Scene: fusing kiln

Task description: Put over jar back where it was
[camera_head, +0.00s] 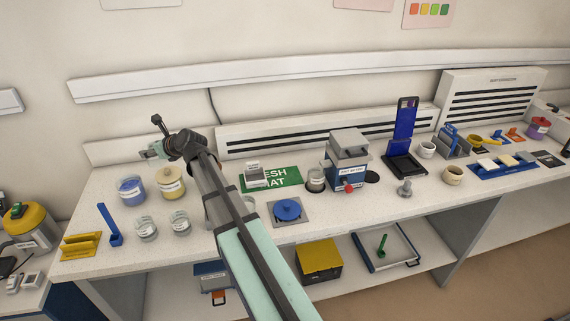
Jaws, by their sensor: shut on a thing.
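My arm reaches up from the bottom to the back left of the bench. My gripper (170,147) is at its far end, small and dark, above the back edge near the wall. It is shut on a small pale thing (152,152); I cannot tell whether this is the over jar. A jar with blue contents (131,190) and a jar with yellow contents (171,184) stand below it. Two clear jars (145,229) (180,224) stand nearer the front. The jar labels are too small to read.
A green mat (285,178) with a white block, a blue round piece on a grey plate (288,211) and a blue-grey press (348,160) stand right of my arm. A blue stand (113,230) and yellow rack (80,246) are front left. My arm hides part of the bench.

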